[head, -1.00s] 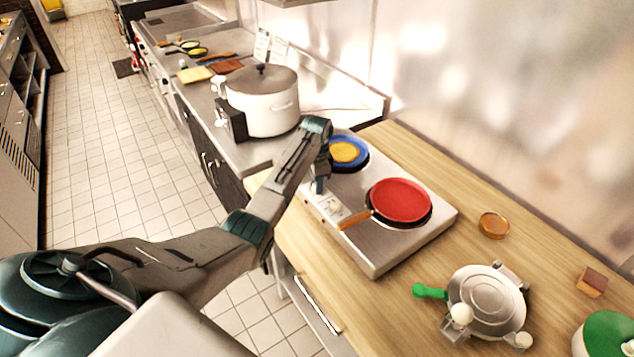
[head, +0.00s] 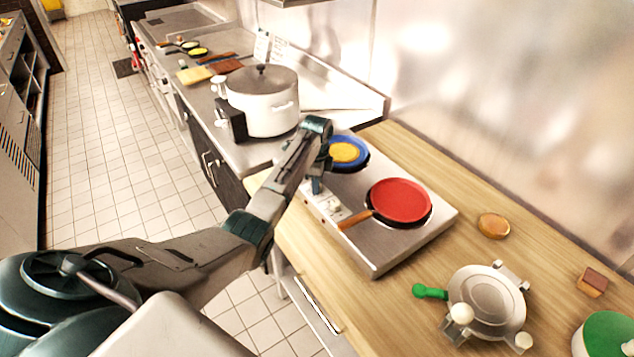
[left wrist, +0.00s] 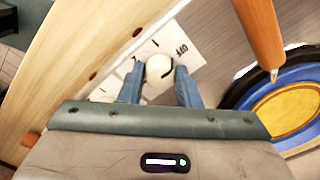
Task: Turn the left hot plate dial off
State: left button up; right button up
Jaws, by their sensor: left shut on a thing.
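The hot plate (head: 385,258) is a flat steel unit on the wooden counter, with white dial panels along its front edge. My left gripper (head: 316,186) reaches down to the left part of that edge, beside the blue pan. In the left wrist view, my left gripper (left wrist: 158,88) is shut on the left dial (left wrist: 159,67), a round cream knob between the two blue fingers. The white panel (left wrist: 188,48) behind it carries marks and the word OFF, up and right of the knob. A dark line shows on the knob, but its exact setting is unclear.
A blue pan (head: 362,151) with yellow content and a red pan (head: 402,201) with an orange handle (head: 355,219) sit on the hot plate. A large pot (head: 262,105) stands to the left. A waffle-iron-like round appliance (head: 487,300) with a green handle is at right.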

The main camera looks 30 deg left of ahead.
pick_arm(q)
jog(key=shift+r, duration=0.1)
jog(key=o, duration=1)
jog(key=shift+w+r+b, duration=0.1)
jog(key=shift+r+b, duration=0.25)
jog(key=shift+r, duration=0.1)
notch_tip(320, 180, up, 6)
jog(key=b, duration=0.2)
jog(key=shift+r+b, duration=0.15)
jog(key=shift+b, duration=0.2)
notch_tip(320, 180, up, 4)
jog(key=shift+f+p, duration=0.2)
jog(key=shift+p, duration=0.15)
jog(key=shift+f, duration=0.1)
